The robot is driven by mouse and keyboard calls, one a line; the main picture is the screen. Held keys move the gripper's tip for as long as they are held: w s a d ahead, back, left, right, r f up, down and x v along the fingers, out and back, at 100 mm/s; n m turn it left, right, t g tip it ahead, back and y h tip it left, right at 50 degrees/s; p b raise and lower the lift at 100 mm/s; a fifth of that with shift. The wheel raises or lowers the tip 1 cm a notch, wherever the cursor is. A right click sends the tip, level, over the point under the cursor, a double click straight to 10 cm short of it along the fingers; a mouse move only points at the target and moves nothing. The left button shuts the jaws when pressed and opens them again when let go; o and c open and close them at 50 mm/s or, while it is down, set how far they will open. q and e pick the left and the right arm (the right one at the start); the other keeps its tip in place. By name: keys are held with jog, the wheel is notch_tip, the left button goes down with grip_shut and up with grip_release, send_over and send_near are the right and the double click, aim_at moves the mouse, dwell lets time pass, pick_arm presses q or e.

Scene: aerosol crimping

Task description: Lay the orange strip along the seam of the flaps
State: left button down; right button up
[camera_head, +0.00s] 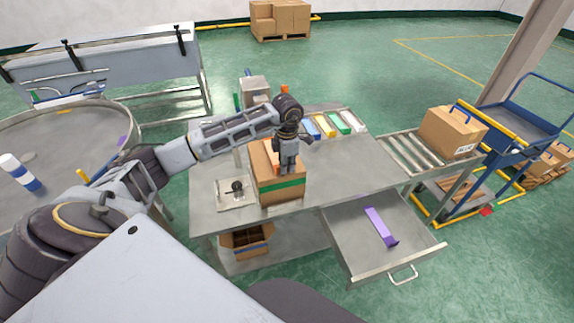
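A brown cardboard box (265,180) stands on the metal table, with a green band (283,189) across its front side. My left gripper (288,168) points down at the box top and covers much of it. A small orange patch (276,165) shows just left of the gripper at the box top; it looks like part of the orange strip, but its extent is hidden. The flap seam is mostly hidden too. I cannot make out whether the fingers are shut on the strip. My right gripper is not in view.
A tray behind the box holds blue, yellow (326,126), green and pale pieces. A small plate with a dark knob (236,187) lies left of the box. An open drawer (362,256) in front holds a purple piece (380,226). The table (345,165) is clear right of the box.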

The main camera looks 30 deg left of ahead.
pick_arm(q)
jog(key=c, duration=2.1)
grip_release()
jog(key=o, duration=0.5)
jog(key=shift+o, duration=0.2)
notch_tip(320, 180, up, 12)
jog(key=shift+d, duration=0.1)
